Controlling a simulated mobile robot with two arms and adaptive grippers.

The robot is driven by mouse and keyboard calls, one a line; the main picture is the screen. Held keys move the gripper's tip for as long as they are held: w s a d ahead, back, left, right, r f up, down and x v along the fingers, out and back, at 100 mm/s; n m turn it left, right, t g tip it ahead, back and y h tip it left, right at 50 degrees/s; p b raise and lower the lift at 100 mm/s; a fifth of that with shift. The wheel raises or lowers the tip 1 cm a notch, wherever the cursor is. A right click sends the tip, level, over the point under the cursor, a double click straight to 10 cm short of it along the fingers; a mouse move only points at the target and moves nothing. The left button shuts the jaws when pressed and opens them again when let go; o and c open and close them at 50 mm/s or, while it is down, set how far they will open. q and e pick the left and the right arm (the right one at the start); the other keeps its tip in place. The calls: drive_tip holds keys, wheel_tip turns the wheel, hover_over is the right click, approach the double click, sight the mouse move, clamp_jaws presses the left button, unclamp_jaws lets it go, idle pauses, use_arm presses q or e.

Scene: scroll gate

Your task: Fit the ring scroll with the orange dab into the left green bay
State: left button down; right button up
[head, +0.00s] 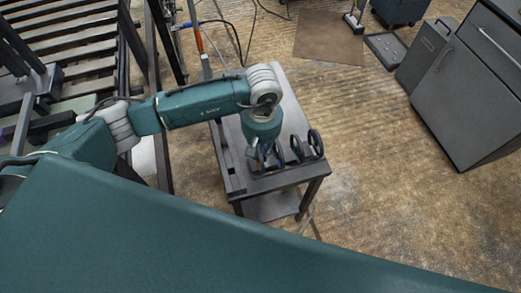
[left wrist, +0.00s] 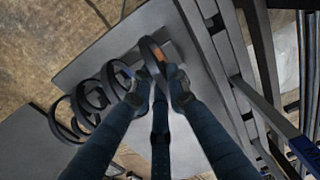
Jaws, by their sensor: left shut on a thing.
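My left gripper (head: 263,155) is low over the front part of a small dark table. In the left wrist view its fingers (left wrist: 160,84) are shut on a dark ring scroll (left wrist: 145,46) with an orange dab (left wrist: 158,53) on its inner side. The ring stands on edge between the fingertips; I cannot tell whether it touches the table. In the head view the gripper largely hides it. Other dark rings (head: 297,148) stand in a row to its right, and they show on the left in the left wrist view (left wrist: 87,97). I cannot clearly make out the left green bay. My right gripper is out of view.
The small table (head: 288,105) is bare behind the rings. A pale green surface (head: 87,108) and a dark slatted rack (head: 75,45) are at the left. A grey cabinet (head: 475,85) stands at the right. Open floor (head: 390,170) lies between table and cabinet.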

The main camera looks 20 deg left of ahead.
use_arm(q)
drive_tip(key=c, duration=1.6)
unclamp_jaws()
wheel_tip(320, 180, up, 12)
drive_tip(key=shift+d, duration=0.1)
